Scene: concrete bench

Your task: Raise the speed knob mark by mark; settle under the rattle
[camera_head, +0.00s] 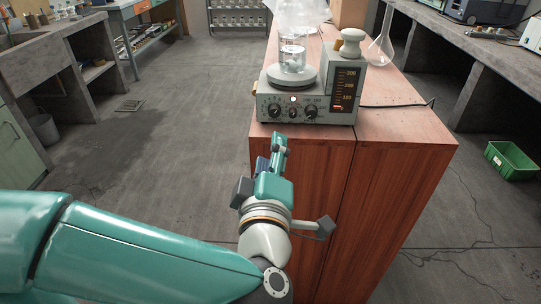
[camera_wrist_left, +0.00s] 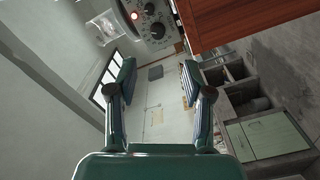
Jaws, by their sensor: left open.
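A grey stirrer (camera_head: 331,117) stands near the front of the wooden bench. Its front has a left knob (camera_head: 274,110), a small lit lamp (camera_head: 292,99) and a right knob (camera_head: 311,111); their labels are too small to read. A dark scale panel (camera_head: 346,88) glows orange-red at its marks. A glass beaker (camera_head: 292,56) stands on its round plate (camera_head: 292,77). My left gripper (camera_head: 280,140) is below and in front of the knobs, apart from them. In the left wrist view its fingers (camera_wrist_left: 158,70) are spread with nothing between; the knobs (camera_wrist_left: 157,30) show beyond them. My right gripper is out of view.
A green crate (camera_head: 511,160) lies on the floor at right.

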